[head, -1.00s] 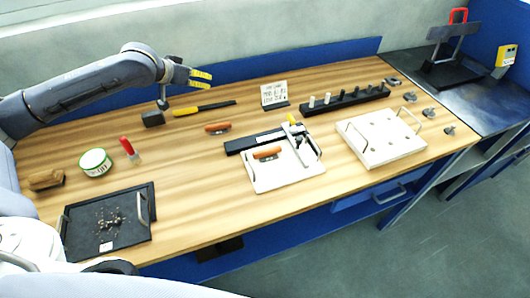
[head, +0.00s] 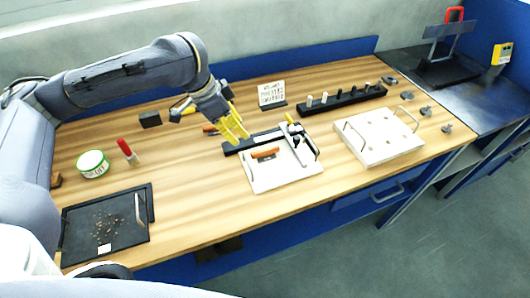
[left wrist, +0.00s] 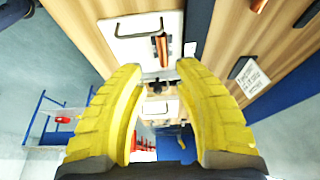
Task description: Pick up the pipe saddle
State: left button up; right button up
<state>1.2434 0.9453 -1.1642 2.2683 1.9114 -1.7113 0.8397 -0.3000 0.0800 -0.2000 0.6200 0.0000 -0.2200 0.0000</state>
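Two copper-orange rounded pieces could be the pipe saddle; I cannot tell which one is meant. One (head: 265,153) lies on the white fixture board (head: 262,182); it also shows in the left wrist view (left wrist: 160,48), just beyond the fingertips. The other (head: 209,130) lies on the wood to the left, partly hidden behind my left gripper (head: 238,132). My left gripper has yellow fingers, spread apart and empty in the left wrist view (left wrist: 158,68). It hangs above the table, left of the board. My right gripper is not in view.
A black bar with pegs (head: 345,98) stands behind a pale block with handles (head: 380,138). A sign (head: 271,93) stands at the back. A black tray (head: 108,228), a round tin (head: 92,164) and a red-handled tool (head: 126,148) are at left. The front middle is clear.

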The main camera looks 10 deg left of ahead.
aim_at(254, 153)
pick_arm(q)
jog(key=x, duration=0.9)
jog(key=shift+x, duration=2.45)
jog(key=shift+a, duration=0.15)
grip_shut()
